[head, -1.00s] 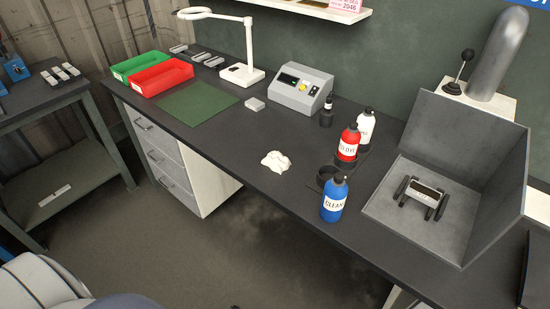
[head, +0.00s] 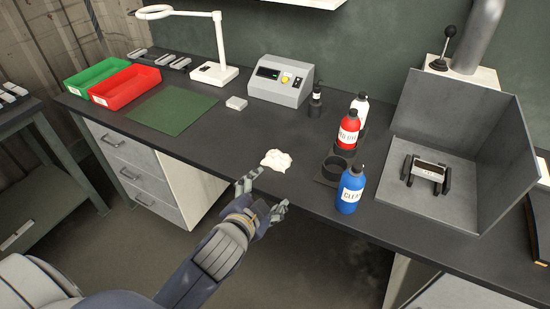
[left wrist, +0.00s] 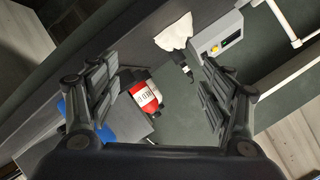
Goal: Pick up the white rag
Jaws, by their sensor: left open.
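The white rag (head: 276,160) lies crumpled on the dark workbench (head: 215,140), close to its front edge. My left gripper (head: 263,196) is open and empty at the front edge of the bench, just short of the rag and apart from it. In the left wrist view the open fingers (left wrist: 160,95) stand wide apart, and the rag (left wrist: 174,32) shows beyond them near the top. My right gripper is in neither view.
Right of the rag stand a blue bottle (head: 350,188), a red bottle (head: 348,130), a white bottle (head: 359,105) and a dark holder (head: 333,168). A grey control box (head: 280,80) is behind. A green mat (head: 173,112) and red bin (head: 124,87) lie left.

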